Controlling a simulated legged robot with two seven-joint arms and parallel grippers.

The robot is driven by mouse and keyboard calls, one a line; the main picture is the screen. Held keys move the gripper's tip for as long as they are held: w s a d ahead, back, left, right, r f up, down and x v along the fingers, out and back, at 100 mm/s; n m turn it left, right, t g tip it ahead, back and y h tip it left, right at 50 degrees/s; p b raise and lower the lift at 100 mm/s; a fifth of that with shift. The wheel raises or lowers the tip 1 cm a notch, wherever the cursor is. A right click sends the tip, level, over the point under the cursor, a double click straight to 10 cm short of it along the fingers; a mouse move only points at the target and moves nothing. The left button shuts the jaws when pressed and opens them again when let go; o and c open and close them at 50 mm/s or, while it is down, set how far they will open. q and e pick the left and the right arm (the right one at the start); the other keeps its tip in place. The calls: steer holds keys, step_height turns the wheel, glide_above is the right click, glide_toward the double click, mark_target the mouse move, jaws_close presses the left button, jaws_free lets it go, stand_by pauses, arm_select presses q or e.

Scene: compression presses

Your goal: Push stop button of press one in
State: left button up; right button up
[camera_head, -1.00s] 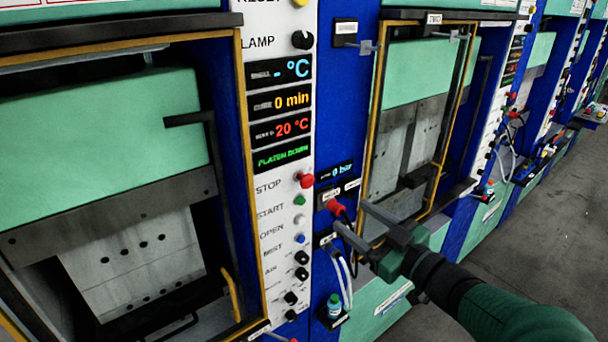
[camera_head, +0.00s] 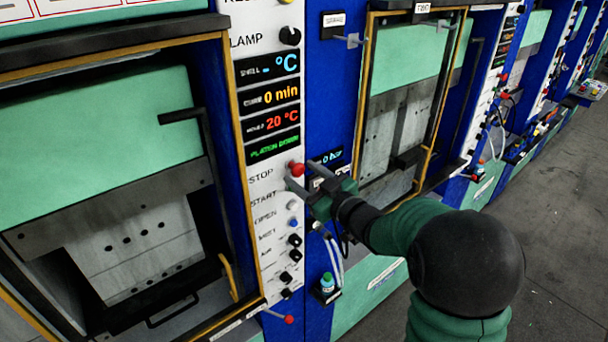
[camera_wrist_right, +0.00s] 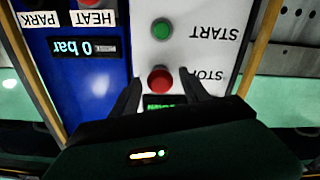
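The red stop button (camera_head: 297,169) sits beside the STOP label on the white control panel of the nearest press. It stands out from the panel. In the right wrist view, which shows the panel upside down, the stop button (camera_wrist_right: 160,80) appears between my right gripper's two dark fingers (camera_wrist_right: 163,92). My right gripper (camera_head: 307,179) is open and empty, close in front of the panel at the button. Whether a finger touches the button cannot be told. The green start button (camera_wrist_right: 162,29) shows in the wrist view; the gripper hides it in the head view. My left gripper is not in view.
The nearest press's open chamber (camera_head: 130,240) is left of the panel. A blue column (camera_head: 335,80) with a pressure display (camera_head: 326,158) is right of it. Black knobs (camera_head: 295,240) sit below. More presses line the right, beside open floor (camera_head: 540,230).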

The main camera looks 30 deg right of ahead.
steer(key=shift+w+d+f, duration=0.15)
steer(key=shift+w, duration=0.2)
steer(key=c, duration=0.7)
steer(key=shift+s, duration=0.1)
jaws_close()
